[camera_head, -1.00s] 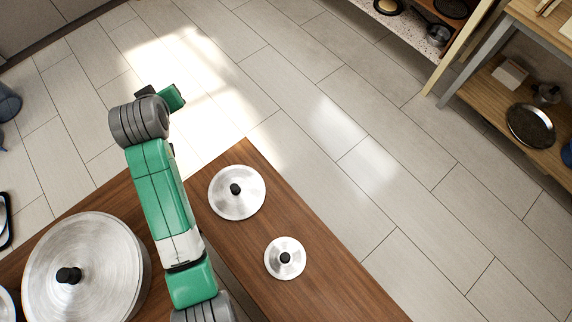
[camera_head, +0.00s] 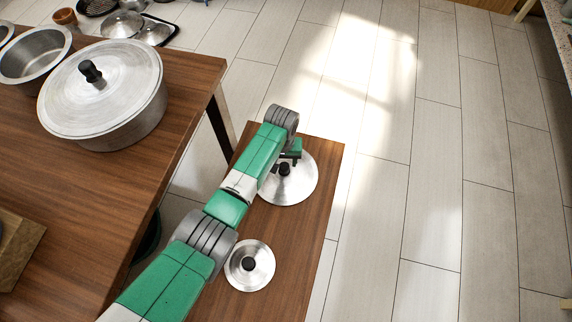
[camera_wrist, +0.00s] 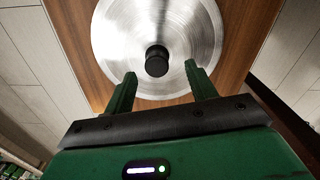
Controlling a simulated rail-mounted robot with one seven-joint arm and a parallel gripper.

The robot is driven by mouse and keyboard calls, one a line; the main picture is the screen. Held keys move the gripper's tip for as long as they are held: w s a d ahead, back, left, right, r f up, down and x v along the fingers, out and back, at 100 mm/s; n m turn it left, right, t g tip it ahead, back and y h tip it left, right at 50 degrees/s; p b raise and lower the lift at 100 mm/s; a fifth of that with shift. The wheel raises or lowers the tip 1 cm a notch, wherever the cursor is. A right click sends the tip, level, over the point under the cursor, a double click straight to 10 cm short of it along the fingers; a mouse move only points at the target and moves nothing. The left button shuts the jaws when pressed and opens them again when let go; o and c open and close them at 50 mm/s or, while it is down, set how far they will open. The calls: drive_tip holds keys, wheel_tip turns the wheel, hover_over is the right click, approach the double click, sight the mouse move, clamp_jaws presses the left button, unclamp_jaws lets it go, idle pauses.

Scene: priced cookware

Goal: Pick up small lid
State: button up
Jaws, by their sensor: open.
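The small lid (camera_head: 238,273), a silver disc with a black knob, lies flat on the narrow wooden bench, partly overlapped by my arm in the head view. A larger silver lid (camera_head: 300,190) with a black knob lies farther up the same bench. My gripper (camera_head: 286,160) is over the far part of this larger lid, not over the small one. In the wrist view, my gripper (camera_wrist: 160,74) is open and empty. Its fingers point at a lid (camera_wrist: 195,35), apparently the larger one, with the black knob (camera_wrist: 157,61) just beyond and between the fingertips.
A higher wooden table (camera_head: 60,190) at left holds a big lidded pot (camera_head: 125,125) and an open metal pot (camera_head: 35,65). More lids and pans (camera_head: 122,24) sit at the top left. Tiled floor (camera_head: 430,200) is clear right of the bench.

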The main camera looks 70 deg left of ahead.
sight(284, 166)
drive_tip(key=f+b, duration=0.4)
drive_tip(key=f, duration=0.1)
drive_tip(key=shift+w+f, duration=0.1)
drive_tip(key=shift+w, duration=0.15)
drive_tip(key=shift+c, duration=0.7)
clamp_jaws()
